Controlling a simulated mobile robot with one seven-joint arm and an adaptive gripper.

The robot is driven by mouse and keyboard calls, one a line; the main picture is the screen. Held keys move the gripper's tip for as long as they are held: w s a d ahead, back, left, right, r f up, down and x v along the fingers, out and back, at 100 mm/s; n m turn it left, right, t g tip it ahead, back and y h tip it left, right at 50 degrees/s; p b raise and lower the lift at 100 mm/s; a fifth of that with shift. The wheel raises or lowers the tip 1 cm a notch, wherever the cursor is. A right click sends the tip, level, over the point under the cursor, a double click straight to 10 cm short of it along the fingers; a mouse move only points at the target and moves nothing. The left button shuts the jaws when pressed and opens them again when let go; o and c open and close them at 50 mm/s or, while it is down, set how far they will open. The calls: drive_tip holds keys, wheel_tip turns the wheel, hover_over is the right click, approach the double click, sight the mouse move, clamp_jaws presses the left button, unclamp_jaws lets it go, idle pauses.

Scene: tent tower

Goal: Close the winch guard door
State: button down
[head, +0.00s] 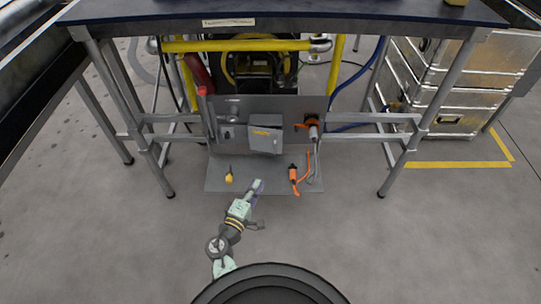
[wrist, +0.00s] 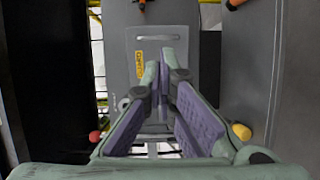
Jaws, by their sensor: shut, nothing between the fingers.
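In the head view, a grey box-like winch guard (head: 264,140) with a yellow label stands on the grey upright panel under the table. In the wrist view, a grey face with a yellow label and a pale slot, seemingly the guard door (wrist: 180,50), lies beyond my fingertips. How far the door stands open is hard to tell. My gripper (head: 258,183) is in front of and below the guard, above the lower grey plate. In the wrist view, my gripper's fingers (wrist: 164,72) meet near their tips, with nothing between them. Contact with the door is not clear.
A yellow-handled item (head: 229,176) and an orange tool with a cord (head: 294,178) are on the lower plate (head: 215,186). An orange-and-black fitting (head: 312,128) is right of the guard. Table legs (head: 408,130) flank the area. The front floor is clear.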

sight(275, 153)
drive_tip(key=p+x, duration=0.3)
drive_tip(key=x, duration=1)
drive_tip(key=shift+w+f+n, duration=0.2)
drive_tip(key=shift+w+n, duration=0.1)
drive_tip(key=shift+a, duration=0.1)
drive_tip(key=shift+w+d+f+b, duration=0.3)
drive_tip(key=shift+w+d+b, duration=0.1)
drive_tip(key=shift+b, duration=0.7)
drive_tip(key=shift+w+d+b, duration=0.25)
drive_tip(key=shift+b, duration=0.25)
drive_tip(key=shift+w+d+r+b, duration=0.25)
drive_tip(key=shift+w+b, duration=0.05)
drive_tip(key=shift+w, duration=0.1)
drive_tip(key=shift+s, duration=0.15)
